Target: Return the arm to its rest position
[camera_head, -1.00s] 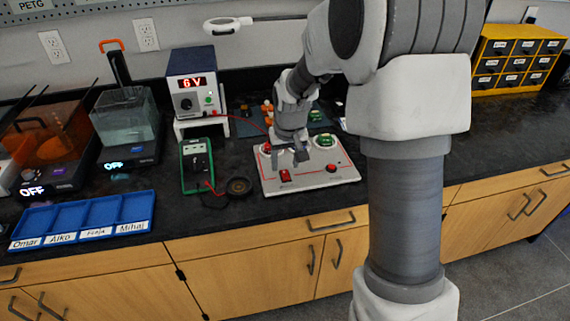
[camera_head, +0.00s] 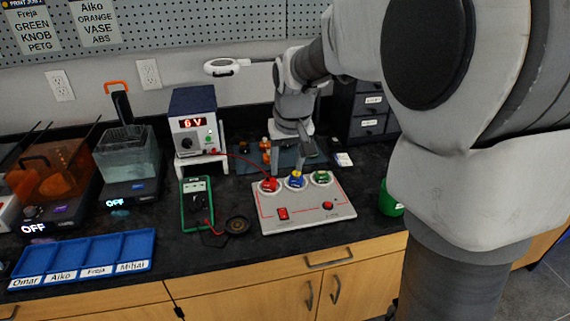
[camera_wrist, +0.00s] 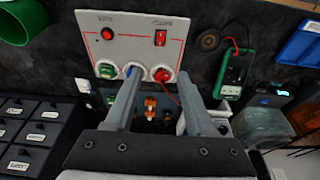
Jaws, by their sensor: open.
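My gripper (camera_head: 289,166) is over the back edge of a light grey control panel (camera_head: 325,212) on the dark counter. In the wrist view my gripper (camera_wrist: 158,76) shows two spread fingers with nothing held between them. My arm reaches in from the right of the head view. The panel carries a red knob (camera_head: 269,185), a blue knob (camera_head: 296,180) and a green knob (camera_head: 321,177) along its back. A red rocker switch (camera_head: 283,214) and a red button (camera_head: 328,206) are in front. The height of the fingertips above the panel is hard to judge.
A power supply (camera_head: 194,124) reading 6 V stands behind left, with a red wire running toward the panel. A green multimeter (camera_head: 196,204), a small round speaker (camera_head: 238,225) and a blue tray (camera_head: 82,258) lie left. A green cylinder (camera_head: 390,200) stands right. Dark drawers (camera_head: 368,125) stand behind.

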